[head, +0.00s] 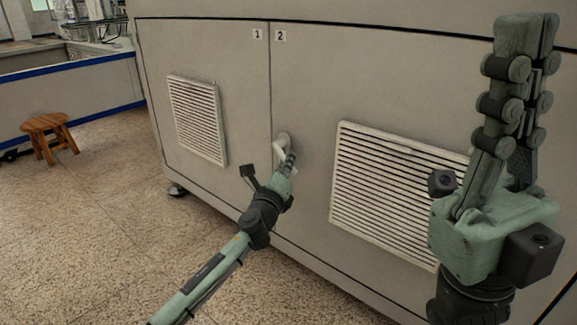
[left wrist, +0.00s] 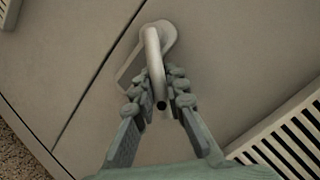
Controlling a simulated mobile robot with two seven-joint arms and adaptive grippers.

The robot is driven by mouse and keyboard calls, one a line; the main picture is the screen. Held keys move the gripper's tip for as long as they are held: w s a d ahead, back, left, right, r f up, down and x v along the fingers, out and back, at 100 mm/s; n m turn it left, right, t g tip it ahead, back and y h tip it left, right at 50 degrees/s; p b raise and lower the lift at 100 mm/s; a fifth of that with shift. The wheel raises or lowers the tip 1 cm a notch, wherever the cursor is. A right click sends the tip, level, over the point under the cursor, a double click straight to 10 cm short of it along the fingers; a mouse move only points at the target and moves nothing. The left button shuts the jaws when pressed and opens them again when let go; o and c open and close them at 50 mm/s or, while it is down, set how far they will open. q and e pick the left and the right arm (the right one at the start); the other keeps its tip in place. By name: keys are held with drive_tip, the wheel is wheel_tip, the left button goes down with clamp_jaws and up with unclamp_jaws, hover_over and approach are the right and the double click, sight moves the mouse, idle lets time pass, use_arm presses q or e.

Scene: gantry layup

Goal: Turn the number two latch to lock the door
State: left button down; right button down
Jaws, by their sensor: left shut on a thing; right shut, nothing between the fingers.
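The number two door (head: 308,95) is a beige cabinet panel with a "2" label (head: 281,36) at its upper left corner. Its latch (head: 284,139) is a pale metal handle near the seam with door one. In the left wrist view the latch (left wrist: 153,45) shows a rounded base plate and a bar running down between my fingers. My left gripper (head: 290,160) is shut on the latch bar; its fingers also show in the left wrist view (left wrist: 160,92). My right gripper (head: 524,50) is raised at the right, shut and empty, away from the door.
Door one (head: 205,60) is left of the seam, with a vent grille (head: 198,118). A larger vent grille (head: 385,185) is on door two, right of the latch. A wooden stool (head: 50,128) stands at the left. The floor (head: 110,220) in front of the cabinet is clear.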

use_arm(q)
drive_tip(key=shift+a, duration=0.1)
idle(0.4)
drive_tip(key=c, duration=1.5)
unclamp_jaws()
drive_tip(key=shift+c, duration=0.2)
drive_tip(key=v, duration=1.2)
